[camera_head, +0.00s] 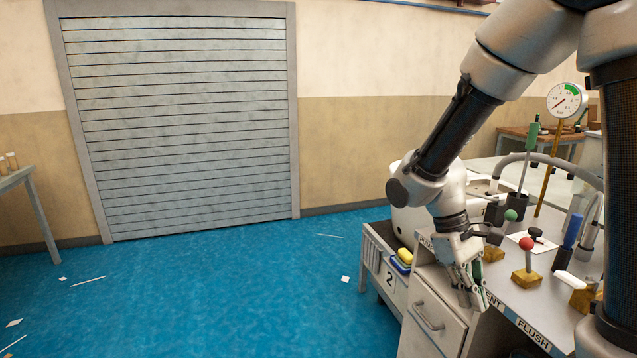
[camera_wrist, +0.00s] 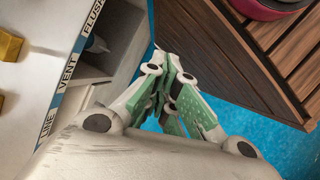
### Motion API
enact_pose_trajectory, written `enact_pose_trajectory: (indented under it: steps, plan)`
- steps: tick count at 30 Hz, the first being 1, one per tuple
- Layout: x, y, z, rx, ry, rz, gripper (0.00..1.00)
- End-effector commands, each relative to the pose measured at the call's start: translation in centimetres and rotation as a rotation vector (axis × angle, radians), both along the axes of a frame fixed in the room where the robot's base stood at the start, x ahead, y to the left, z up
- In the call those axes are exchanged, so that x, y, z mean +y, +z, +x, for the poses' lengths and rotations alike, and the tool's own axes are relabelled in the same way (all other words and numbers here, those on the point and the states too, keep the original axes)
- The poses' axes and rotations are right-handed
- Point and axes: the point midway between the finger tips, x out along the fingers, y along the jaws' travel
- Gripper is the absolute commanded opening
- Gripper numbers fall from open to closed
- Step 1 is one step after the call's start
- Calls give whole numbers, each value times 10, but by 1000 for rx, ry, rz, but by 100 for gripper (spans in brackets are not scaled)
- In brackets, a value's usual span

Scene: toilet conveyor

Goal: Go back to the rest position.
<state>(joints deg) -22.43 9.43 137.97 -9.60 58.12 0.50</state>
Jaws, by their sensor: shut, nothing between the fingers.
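My gripper (camera_head: 474,290) points down at the front edge of the grey workbench (camera_head: 540,300), beside the "VENT" label. In the wrist view my gripper (camera_wrist: 172,70) has its green-padded fingers together, with nothing between them. Below the fingers I see blue floor, and the bench's label strip (camera_wrist: 70,75) runs along the left. My arm reaches down from the upper right in the head view and hides part of the bench top.
Levers with red (camera_head: 526,244) and green (camera_head: 510,215) knobs stand on the bench near my gripper, with a gauge (camera_head: 566,100) behind. A wooden cabinet (camera_wrist: 240,55) stands near the fingers. Open floor lies left.

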Motion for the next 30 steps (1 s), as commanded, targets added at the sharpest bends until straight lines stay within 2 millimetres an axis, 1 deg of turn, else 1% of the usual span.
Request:
enact_pose_trajectory:
  steps: [1,9,12,15,18,22,30]
  plan:
    - [-5,17,-5,-68,-53,47,0]
    - [-30,89,-40,-407,-291,242,0]
    - [-42,113,-53,-530,-353,282,0]
    - [-54,134,-63,-644,-392,301,0]
    - [-63,151,-69,-730,-422,310,0]
    - [-71,161,-75,-786,-451,309,0]
    - [-72,161,-75,-785,-457,307,0]
